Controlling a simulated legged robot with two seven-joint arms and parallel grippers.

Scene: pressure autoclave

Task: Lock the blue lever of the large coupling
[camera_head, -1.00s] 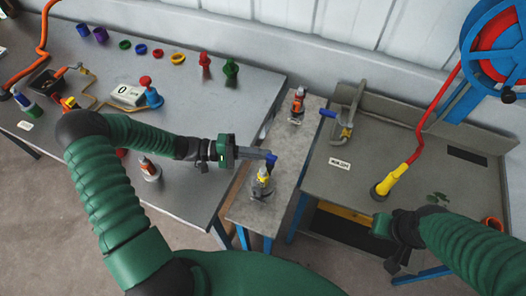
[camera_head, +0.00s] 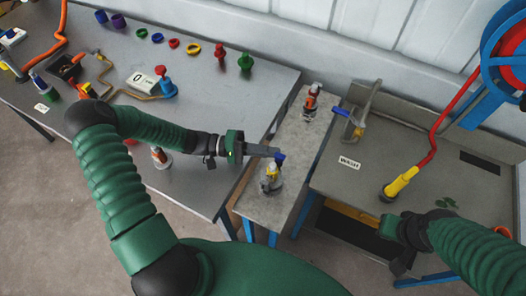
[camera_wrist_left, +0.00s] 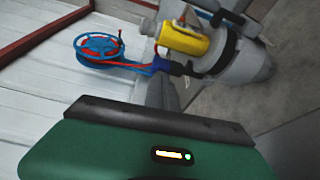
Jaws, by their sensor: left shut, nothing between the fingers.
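The large coupling (camera_head: 269,184) is grey with a yellow part and stands on the narrow middle table. Its blue lever (camera_head: 280,159) sticks up at the top. In the left wrist view the coupling (camera_wrist_left: 242,62) lies at the upper right, with the yellow part and the blue lever (camera_wrist_left: 181,68) beside the fingers. My left gripper (camera_head: 276,152) is shut and empty, its fingertips right at the blue lever; I cannot tell whether they touch it. My right gripper (camera_head: 386,228) is over the right table's front, apart from the coupling; its finger state is unclear.
A smaller red-and-grey coupling (camera_head: 311,101) stands farther back on the middle table. A grey fixture with a blue handle (camera_head: 341,111) stands on the right table, near a yellow nozzle (camera_head: 399,184). The left table (camera_head: 200,95) holds rings, fittings and a gauge.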

